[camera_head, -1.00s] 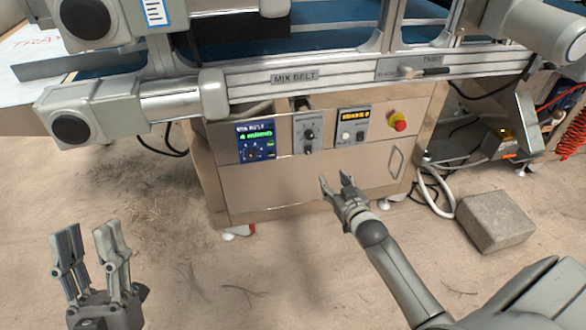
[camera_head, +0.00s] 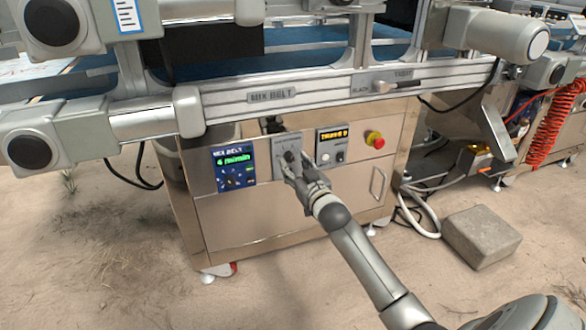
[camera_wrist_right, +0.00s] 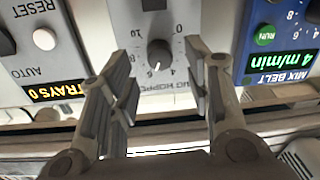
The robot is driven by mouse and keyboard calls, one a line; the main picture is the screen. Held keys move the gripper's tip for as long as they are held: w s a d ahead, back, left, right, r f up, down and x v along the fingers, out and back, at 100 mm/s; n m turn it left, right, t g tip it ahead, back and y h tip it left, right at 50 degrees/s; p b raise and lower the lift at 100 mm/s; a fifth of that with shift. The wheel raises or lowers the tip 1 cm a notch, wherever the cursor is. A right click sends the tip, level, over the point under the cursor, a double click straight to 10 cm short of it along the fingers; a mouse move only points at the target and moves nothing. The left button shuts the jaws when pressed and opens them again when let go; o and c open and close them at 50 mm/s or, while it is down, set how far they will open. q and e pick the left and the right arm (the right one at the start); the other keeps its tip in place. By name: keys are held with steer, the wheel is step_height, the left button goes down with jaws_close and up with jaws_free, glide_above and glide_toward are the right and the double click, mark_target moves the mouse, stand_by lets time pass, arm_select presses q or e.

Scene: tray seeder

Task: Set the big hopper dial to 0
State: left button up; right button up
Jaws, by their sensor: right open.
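The big hopper dial (camera_wrist_right: 159,54) is a dark round knob on a grey panel marked with numbers. The right wrist view shows the panel upside down. The knob's white mark seems to point between 4 and 6; the exact setting is hard to read. My right gripper (camera_wrist_right: 158,62) is open, with one finger on each side of the dial and a gap to the knob on both sides. In the head view the gripper (camera_head: 294,166) is in front of the grey dial panel (camera_head: 286,142) and partly covers it. My left gripper is out of view.
A blue MIX BELT screen (camera_head: 235,170) is on one side of the dial panel, and a TRAYS panel (camera_head: 330,147) on the other. A red emergency button (camera_head: 376,140) is further right. The conveyor rail (camera_head: 270,95) runs above. A stone block (camera_head: 481,237) lies on the floor.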

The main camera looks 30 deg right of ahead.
mark_target(289, 157)
steer(key=shift+w+d, duration=0.2)
steer(key=shift+w, duration=0.85)
steer(key=shift+c, duration=0.5)
jaws_close()
